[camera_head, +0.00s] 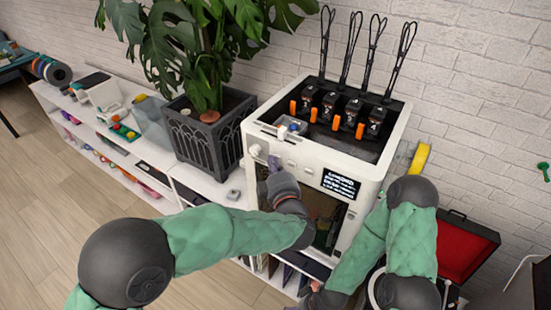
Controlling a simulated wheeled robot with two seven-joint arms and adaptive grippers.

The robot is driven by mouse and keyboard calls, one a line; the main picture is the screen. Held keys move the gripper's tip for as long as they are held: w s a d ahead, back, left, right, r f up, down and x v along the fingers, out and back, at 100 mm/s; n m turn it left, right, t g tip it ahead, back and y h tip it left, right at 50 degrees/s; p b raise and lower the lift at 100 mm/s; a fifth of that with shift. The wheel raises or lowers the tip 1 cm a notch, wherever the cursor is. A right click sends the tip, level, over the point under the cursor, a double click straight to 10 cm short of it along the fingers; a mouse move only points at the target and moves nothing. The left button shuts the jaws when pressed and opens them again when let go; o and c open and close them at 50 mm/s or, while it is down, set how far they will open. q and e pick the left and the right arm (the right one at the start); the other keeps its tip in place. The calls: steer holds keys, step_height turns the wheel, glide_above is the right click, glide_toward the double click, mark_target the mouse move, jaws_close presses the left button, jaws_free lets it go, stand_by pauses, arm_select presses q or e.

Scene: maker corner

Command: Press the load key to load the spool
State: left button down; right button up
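The white printer (372,176) stands on the low white shelf, with a lit text display (341,184) on its front. Pale keys (292,163) sit on the front panel left of the display; their labels are too small to read. My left gripper (273,163) is in front of this panel, its narrow tips together and pointing up at the key row. I cannot tell whether it touches a key, and it may hide one. A yellow spool (420,158) shows at the printer's right side. My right gripper (316,288) is low at the bottom edge, mostly hidden by my arm.
Black stalks with numbered units and orange levers (336,122) rise from the printer's top. A potted plant (208,140) stands close on the left. An open red-lined case (468,248) is at the right. A small grey block (233,195) lies on the shelf (213,188).

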stand_by(0.4)
arm_select(q)
steer(key=shift+s+a, duration=0.45)
steer(key=shift+s, duration=0.15)
steer(key=s+a, duration=0.1)
steer(key=s, duration=0.1)
steer(key=s+a, duration=0.2)
stand_by(0.5)
stand_by(0.6)
